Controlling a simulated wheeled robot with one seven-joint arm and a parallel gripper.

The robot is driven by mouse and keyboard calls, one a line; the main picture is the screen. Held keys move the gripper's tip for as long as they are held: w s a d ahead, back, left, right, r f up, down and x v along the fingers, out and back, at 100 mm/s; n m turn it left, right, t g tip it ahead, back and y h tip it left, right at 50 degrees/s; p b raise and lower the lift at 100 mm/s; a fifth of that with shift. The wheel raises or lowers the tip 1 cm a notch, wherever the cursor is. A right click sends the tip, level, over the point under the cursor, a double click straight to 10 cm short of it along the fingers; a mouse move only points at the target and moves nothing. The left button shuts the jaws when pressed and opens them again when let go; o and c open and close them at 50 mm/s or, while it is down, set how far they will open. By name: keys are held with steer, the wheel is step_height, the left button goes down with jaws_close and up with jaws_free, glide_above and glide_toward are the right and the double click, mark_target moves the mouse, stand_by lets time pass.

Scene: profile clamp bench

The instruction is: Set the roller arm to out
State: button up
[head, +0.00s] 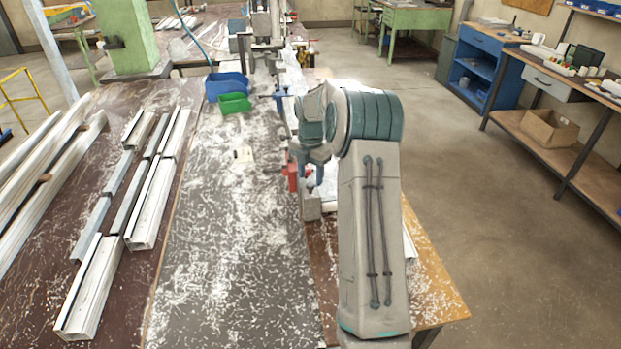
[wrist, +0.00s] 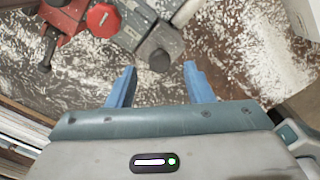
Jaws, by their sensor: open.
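My gripper (wrist: 160,67) is open, its two blue fingers apart with nothing between them. In the wrist view, a grey arm-like part (wrist: 143,38) with a dark round end (wrist: 159,60) lies just beyond the fingertips, close to the gap. It looks like the roller arm, but I cannot be sure, nor tell its setting. A red round knob (wrist: 103,17) sits beside it. In the head view my gripper (head: 314,181) hangs over the bench's right edge, by a red clamp part (head: 291,176) and a grey block (head: 311,207); my arm hides part of this area.
A red part with a dark handle (wrist: 48,52) stands at upper left in the wrist view. Long metal profiles (head: 150,200) lie on the left. Blue (head: 226,86) and green (head: 235,103) bins stand farther back. White shavings cover the mostly clear middle bench.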

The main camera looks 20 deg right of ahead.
steer(key=shift+f, duration=1.45)
